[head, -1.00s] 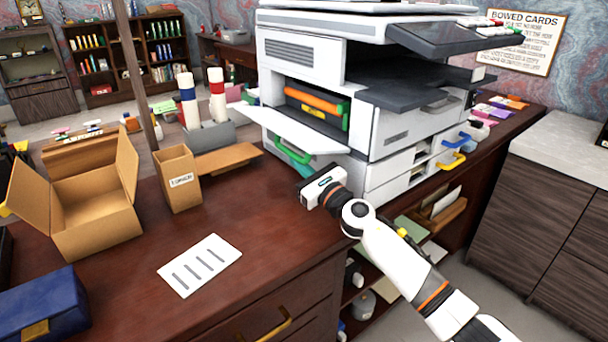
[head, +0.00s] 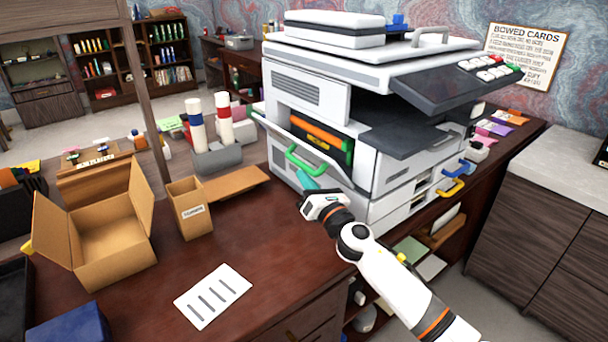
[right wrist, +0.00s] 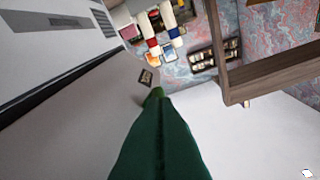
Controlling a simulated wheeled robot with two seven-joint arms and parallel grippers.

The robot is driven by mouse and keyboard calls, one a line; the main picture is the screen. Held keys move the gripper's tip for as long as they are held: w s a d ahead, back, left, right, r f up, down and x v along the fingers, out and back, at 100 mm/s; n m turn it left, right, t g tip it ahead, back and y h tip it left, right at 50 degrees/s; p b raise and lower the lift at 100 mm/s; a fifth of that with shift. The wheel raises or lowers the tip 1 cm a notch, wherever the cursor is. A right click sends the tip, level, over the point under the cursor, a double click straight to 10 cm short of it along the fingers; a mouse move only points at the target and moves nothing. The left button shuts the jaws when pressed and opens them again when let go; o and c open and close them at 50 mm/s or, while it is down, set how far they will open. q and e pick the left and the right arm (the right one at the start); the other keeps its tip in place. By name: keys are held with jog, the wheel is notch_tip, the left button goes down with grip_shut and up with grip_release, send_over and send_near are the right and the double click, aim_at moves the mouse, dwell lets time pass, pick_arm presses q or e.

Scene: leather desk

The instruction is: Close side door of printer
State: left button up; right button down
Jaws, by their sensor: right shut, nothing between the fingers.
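The printer (head: 310,95) stands on the desk. Its white side door (head: 283,136) is partly open, tilted up, with a green handle (head: 304,164) on its outer face. Orange and green parts (head: 318,136) show in the opening above it. My right gripper (head: 306,181) is shut and empty, its green-teal fingertips just below the handle and close to the door; I cannot tell whether they touch. In the right wrist view the closed green fingers (right wrist: 156,125) point forward between pale surfaces, with the printer's grey vent at upper left. My left gripper is not in view.
An open cardboard box (head: 105,225), a small carton (head: 190,208) and two upright tubes (head: 224,118) in a grey holder stand left of the printer. A printed sheet (head: 212,297) lies in front. The desk between sheet and printer is clear.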

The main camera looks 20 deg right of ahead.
aim_at(324, 163)
jog(key=r+m+p, duration=0.1)
jog(key=m+p, duration=0.1)
jog(key=d+r+m+h+p, duration=0.1)
jog(key=r+m+p, duration=0.1)
jog(key=w+d+r+m+p, duration=0.1)
jog(key=m+p, duration=0.1)
jog(key=shift+r+h, duration=0.2)
jog(key=shift+h, duration=0.2)
jog(key=shift+w+d+r+m+g+h+p, duration=0.1)
jog(key=shift+d+r+m+g+h+p, duration=0.2)
jog(key=shift+m+p, duration=0.35)
jog(key=shift+w+d+r+m+g+h+p, duration=0.1)
jog(key=shift+d+m+p, duration=0.35)
jog(key=shift+m, duration=0.3)
